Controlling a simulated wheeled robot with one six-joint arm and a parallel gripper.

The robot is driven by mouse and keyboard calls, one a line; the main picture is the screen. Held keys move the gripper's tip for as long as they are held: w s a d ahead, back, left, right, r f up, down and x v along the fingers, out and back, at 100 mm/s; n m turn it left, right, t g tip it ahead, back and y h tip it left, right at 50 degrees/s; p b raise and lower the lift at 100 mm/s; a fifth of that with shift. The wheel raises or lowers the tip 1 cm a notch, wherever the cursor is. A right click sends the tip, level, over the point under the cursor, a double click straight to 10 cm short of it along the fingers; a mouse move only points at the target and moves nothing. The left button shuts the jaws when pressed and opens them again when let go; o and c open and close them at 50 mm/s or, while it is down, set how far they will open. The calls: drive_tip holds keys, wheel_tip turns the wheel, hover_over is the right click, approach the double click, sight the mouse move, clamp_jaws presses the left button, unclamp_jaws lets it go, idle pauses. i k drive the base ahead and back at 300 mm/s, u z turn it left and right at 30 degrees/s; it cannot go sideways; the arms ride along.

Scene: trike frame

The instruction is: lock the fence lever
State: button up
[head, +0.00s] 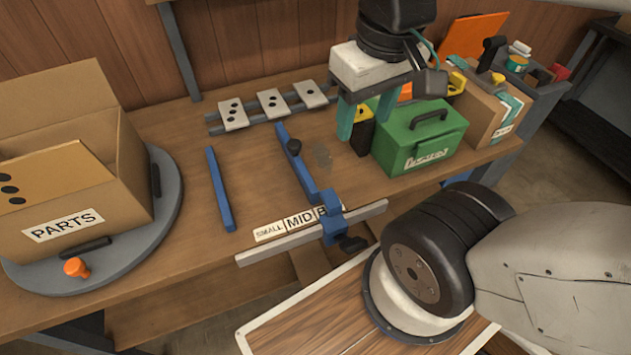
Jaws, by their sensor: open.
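The fence is a long grey bar (283,245) lying across the front edge of the bench. A blue clamp block (331,222) sits on it at the end of a blue rail (304,175). A black lever handle (353,244) sticks out at the block's lower right; I cannot tell whether it is locked.
A second blue rail (219,190) lies to the left. A label strip (270,232) reads SMALL, MID and a partly hidden word. A green box (419,138) stands right of my gripper. A PARTS carton (100,212) stands on a grey turntable (165,200). Dotted plates (272,103) lie at the back.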

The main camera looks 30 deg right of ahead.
sight(349, 246)
drive_tip(key=u, duration=0.05)
drive_tip(key=k, duration=0.5)
drive_tip(key=z, duration=1.6)
drive_tip(key=k, duration=0.5)
drive_tip(key=u, duration=1.25)
